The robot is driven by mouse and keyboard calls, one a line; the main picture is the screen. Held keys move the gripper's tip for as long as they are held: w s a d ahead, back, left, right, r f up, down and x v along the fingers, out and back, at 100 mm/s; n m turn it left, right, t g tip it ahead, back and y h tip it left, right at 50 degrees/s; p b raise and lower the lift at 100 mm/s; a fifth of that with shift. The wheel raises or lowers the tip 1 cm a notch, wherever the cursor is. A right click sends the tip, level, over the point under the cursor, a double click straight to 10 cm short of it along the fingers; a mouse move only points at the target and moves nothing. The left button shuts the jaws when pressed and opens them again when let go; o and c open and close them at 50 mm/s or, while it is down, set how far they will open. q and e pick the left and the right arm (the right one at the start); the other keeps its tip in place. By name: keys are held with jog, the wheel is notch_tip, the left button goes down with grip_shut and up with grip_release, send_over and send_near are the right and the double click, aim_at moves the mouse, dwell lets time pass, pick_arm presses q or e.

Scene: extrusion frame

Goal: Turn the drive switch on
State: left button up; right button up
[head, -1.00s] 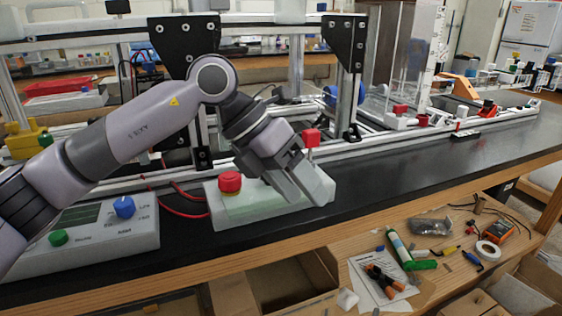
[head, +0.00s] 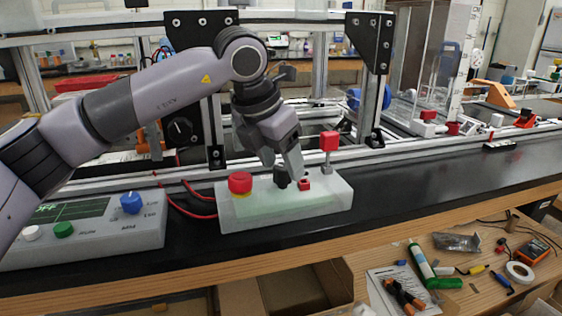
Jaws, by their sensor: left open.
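My left gripper (head: 284,168) is open and points down over the white switch box (head: 265,207). On the box are a red mushroom button (head: 240,183) at left, a dark knob-like part (head: 281,177) by my fingertips and a small red switch (head: 305,184) right beside the right fingertip. Nothing shows which of these is the drive switch, and I cannot tell whether a finger touches one. The fingers partly hide the top of the box. My right gripper is not in view.
A control panel (head: 100,245) with a display reading OFF, a blue knob (head: 131,203) and a green button (head: 63,230) stands left. A red block on a post (head: 329,142) rises behind the switch box. The extrusion frame (head: 376,95) runs behind.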

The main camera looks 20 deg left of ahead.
pick_arm(q)
jog(key=shift+w+f, duration=0.1)
jog(key=shift+f, duration=0.2)
jog(key=shift+c, duration=0.2)
jog(key=c, duration=1)
